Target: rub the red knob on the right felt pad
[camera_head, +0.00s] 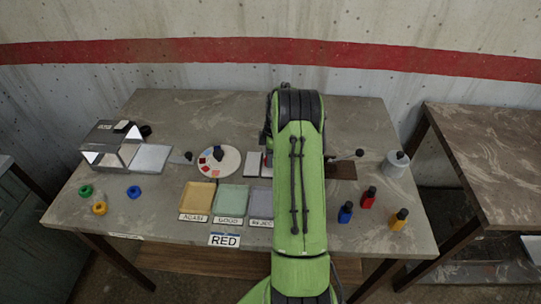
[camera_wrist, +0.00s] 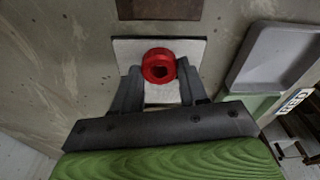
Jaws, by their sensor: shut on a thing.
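The red knob (camera_wrist: 158,65), round with a dark hollow in its top, is between the fingers of my gripper (camera_wrist: 158,78) in the wrist view. My gripper is shut on it. A pale felt pad (camera_wrist: 127,52) lies directly beneath the knob. I cannot tell whether the knob touches the pad. In the head view my green arm hides the gripper and most of the pad area. A pale pad (camera_head: 252,165) shows just left of the arm.
A brown plate (camera_head: 343,169) lies beyond the pad, right of the arm. The grey tray (camera_wrist: 275,55) and green tray (camera_head: 231,198) are near the front. Blue (camera_head: 345,213), red (camera_head: 368,198) and yellow (camera_head: 398,220) bottles stand at right. Loose knobs (camera_head: 99,208) lie at left.

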